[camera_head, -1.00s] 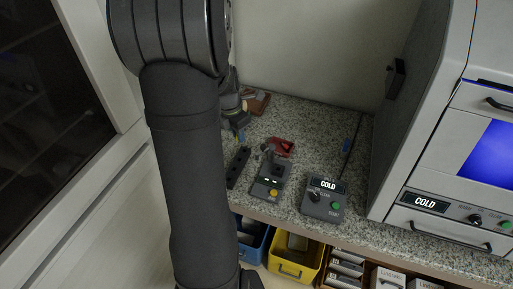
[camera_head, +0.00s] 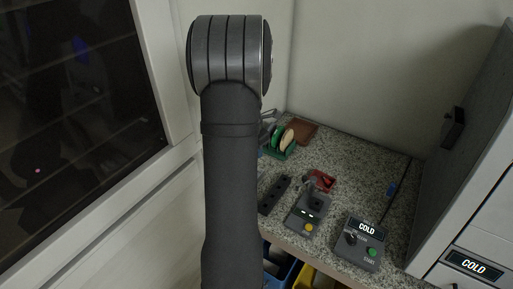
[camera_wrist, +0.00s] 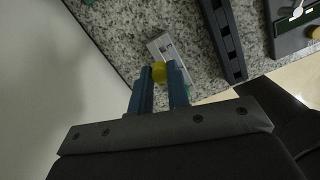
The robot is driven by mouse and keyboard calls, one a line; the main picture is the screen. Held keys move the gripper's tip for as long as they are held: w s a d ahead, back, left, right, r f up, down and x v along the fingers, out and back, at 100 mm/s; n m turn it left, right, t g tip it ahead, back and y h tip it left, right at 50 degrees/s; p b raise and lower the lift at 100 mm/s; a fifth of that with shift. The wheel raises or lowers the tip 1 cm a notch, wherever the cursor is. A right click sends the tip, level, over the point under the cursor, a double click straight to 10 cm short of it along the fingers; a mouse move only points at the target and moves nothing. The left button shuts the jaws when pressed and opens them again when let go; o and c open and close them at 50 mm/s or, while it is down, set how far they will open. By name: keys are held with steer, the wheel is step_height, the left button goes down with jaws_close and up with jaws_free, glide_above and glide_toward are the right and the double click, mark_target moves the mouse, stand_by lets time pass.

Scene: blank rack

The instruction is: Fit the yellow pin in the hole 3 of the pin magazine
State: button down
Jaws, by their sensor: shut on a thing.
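My gripper (camera_wrist: 160,80) has blue fingers shut on the yellow pin (camera_wrist: 159,72) in the wrist view. The pin's end shows between the fingertips, and the rest is hidden. Beyond the tips lies a small light-grey block (camera_wrist: 167,47) with dark marks, on the speckled counter. A long dark bar with recesses (camera_wrist: 226,45) lies to its right; it also shows in the head view (camera_head: 273,194). I cannot tell for sure which of the two is the pin magazine, nor read hole numbers. In the head view my arm hides the gripper and pin.
Right of the bar stand a grey fixture with a yellow button (camera_head: 309,228) and a red part (camera_head: 320,180), then a COLD control box (camera_head: 357,243). A green rack with discs (camera_head: 280,147) stands at the back. Bins sit below the counter's front edge.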

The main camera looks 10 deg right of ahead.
steer(key=shift+f, duration=2.45)
steer(key=shift+f, duration=1.5)
steer(key=c, duration=1.3)
jaws_free()
step_height(320, 180, up, 17)
steer(key=s+a, duration=0.1)
steer(key=a, duration=0.1)
steer(key=shift+s, duration=0.2)
steer(key=shift+a, duration=0.1)
